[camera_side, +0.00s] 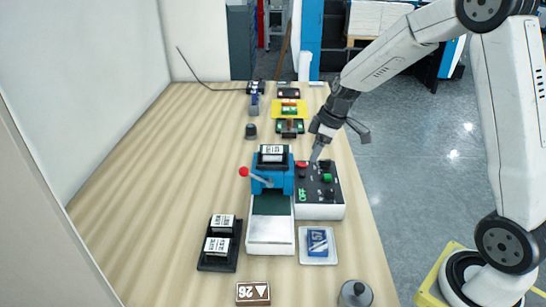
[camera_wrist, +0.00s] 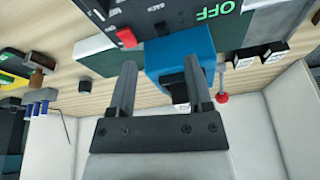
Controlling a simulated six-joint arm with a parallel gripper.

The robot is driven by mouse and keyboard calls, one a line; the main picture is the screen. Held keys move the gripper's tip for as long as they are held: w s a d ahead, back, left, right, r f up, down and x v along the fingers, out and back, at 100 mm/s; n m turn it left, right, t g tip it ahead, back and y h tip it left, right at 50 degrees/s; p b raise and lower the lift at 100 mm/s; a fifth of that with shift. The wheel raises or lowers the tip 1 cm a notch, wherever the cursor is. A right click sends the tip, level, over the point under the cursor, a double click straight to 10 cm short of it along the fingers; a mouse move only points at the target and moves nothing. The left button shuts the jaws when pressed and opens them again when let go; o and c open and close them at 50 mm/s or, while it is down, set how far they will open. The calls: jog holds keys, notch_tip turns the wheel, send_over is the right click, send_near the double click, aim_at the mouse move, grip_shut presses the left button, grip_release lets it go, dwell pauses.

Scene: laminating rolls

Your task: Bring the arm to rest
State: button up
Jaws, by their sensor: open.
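My gripper (camera_side: 316,155) is open and empty. In the side view its fingers point down near the far end of the black-topped control box (camera_side: 335,211), close to the red button (camera_side: 301,164). I cannot tell whether a finger touches the box. In the wrist view my gripper (camera_wrist: 161,63) has its two fingers apart, with the blue laminating machine (camera_wrist: 180,47) seen beyond and between them. The red button (camera_wrist: 127,37) and a green "OFF" label (camera_wrist: 218,10) show on the box there.
The blue machine (camera_side: 265,183) with its red-knobbed lever (camera_side: 243,171) stands left of the box. A black tray (camera_side: 205,262) of labelled rolls, a blue card block (camera_side: 317,241), a "26" block (camera_side: 253,292) and a grey knobbed weight (camera_side: 356,293) lie nearer. The left tabletop is clear.

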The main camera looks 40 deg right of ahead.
jog(key=s+a+f+m+h, duration=0.1)
jog(key=s+a+m, duration=0.2)
jog(key=s, duration=0.5)
jog(key=s+a+f+m+h, duration=0.1)
jog(key=s+a+m, duration=0.2)
jog(key=s+a, duration=0.2)
jog(key=shift+s+a+m, duration=0.4)
jog(key=shift+s, duration=1.1)
jog(key=shift+f, duration=0.1)
